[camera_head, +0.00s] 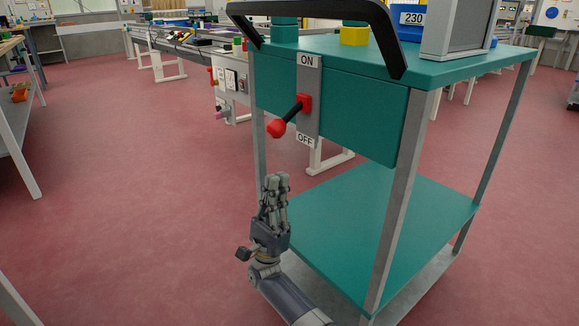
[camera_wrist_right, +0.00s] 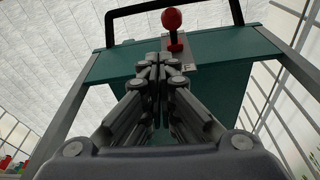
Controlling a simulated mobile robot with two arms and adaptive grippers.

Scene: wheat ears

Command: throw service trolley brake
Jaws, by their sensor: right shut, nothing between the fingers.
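The service trolley (camera_head: 340,92) is teal with grey posts and a black push handle. Its brake lever (camera_head: 288,117) has a black rod and a red knob, on a grey plate marked ON at the top and OFF at the bottom. The lever sticks out from the plate, its knob lower than its red pivot. My right gripper (camera_head: 276,184) is shut and empty, below the knob and apart from it. In the right wrist view the closed fingers (camera_wrist_right: 162,62) point up toward the red knob (camera_wrist_right: 171,19). My left gripper is not in view.
The trolley's lower teal shelf (camera_head: 425,215) is empty, right of my gripper. The black handle (camera_head: 310,8) overhangs the trolley's near side above the lever. Yellow blocks (camera_head: 354,35) and a blue bin marked 230 (camera_head: 412,32) sit on top. Open red floor (camera_head: 130,190) lies left.

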